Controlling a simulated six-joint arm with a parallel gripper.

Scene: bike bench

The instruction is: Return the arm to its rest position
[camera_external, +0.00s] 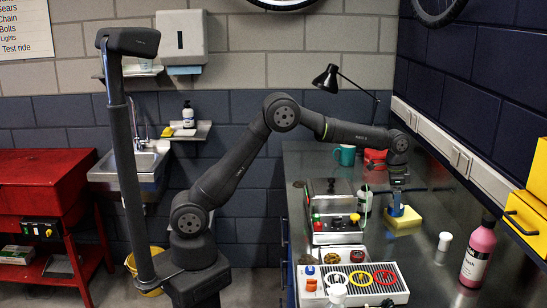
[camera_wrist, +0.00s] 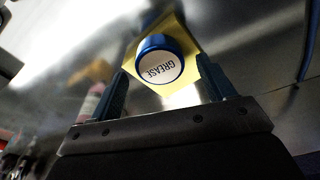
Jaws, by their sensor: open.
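My arm reaches over the steel bench, and my gripper (camera_external: 397,187) points down near its back right part. In the wrist view my gripper (camera_wrist: 162,72) is open, with its two fingers apart. A round grease tin (camera_wrist: 158,62) with a blue rim and a white "GREASE" label shows between and beyond the fingertips. It sits on a yellow pad (camera_wrist: 189,40); the pad (camera_external: 404,218) also shows below my gripper in the external view. A blue part (camera_external: 396,208) shows there just under the fingers. I cannot tell whether the fingers touch the tin.
A teal mug (camera_external: 345,155), a red container (camera_external: 374,160) and a black lamp (camera_external: 328,78) stand at the back. A pink bottle (camera_external: 479,256) and white bottle (camera_external: 444,242) stand right.

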